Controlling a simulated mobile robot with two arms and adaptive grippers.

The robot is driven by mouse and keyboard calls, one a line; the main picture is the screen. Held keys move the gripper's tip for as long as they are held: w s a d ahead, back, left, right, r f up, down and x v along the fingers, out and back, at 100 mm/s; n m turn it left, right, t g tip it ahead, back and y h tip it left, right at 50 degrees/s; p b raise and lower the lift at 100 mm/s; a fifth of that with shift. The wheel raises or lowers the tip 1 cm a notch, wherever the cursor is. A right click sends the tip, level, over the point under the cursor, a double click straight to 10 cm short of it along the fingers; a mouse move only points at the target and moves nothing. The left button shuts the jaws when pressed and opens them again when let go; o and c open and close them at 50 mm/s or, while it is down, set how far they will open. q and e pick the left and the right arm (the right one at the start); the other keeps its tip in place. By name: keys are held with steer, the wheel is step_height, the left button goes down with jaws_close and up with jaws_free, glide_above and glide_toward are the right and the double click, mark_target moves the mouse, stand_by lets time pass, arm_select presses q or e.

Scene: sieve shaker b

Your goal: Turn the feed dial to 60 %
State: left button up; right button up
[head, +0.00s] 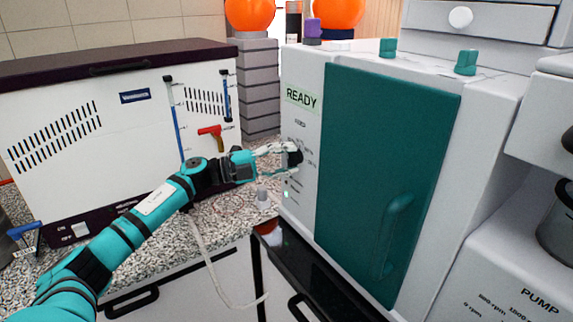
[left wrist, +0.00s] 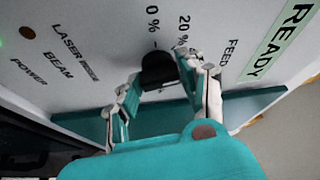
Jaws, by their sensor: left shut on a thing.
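The feed dial is a small black knob (head: 294,159) on the white front panel of the shaker cabinet (head: 300,190), below the green READY label. In the left wrist view the black dial (left wrist: 157,69) sits beside printed 0 % and 20 % marks and the word FEED. My left gripper (head: 285,152) reaches it from the left. Its two fingers are closed on the dial, one on either side, as the left wrist view (left wrist: 155,82) also shows. The fingers hide part of the dial, and I cannot read its pointer. My right gripper is in neither view.
The cabinet's teal door (head: 385,150) with its handle is right of the panel. A white box unit (head: 120,120) with a red lever (head: 211,133) stands behind my left arm. A pump unit (head: 510,270) is at the right. Granite counter shows below the dial.

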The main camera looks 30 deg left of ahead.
arm_select(q)
steer(key=m+y, duration=0.1)
steer(key=m, duration=0.2)
steer(key=m+g+y, duration=0.1)
steer(key=m, duration=0.2)
steer(key=m+y, duration=0.1)
steer(key=m, duration=0.2)
steer(key=shift+d+r+g+y, duration=0.1)
steer(key=shift+g+y, duration=0.2)
steer(key=shift+y, duration=0.1)
steer(key=shift+m, duration=0.3)
steer(key=o, duration=1.2)
steer(key=shift+c, duration=0.2)
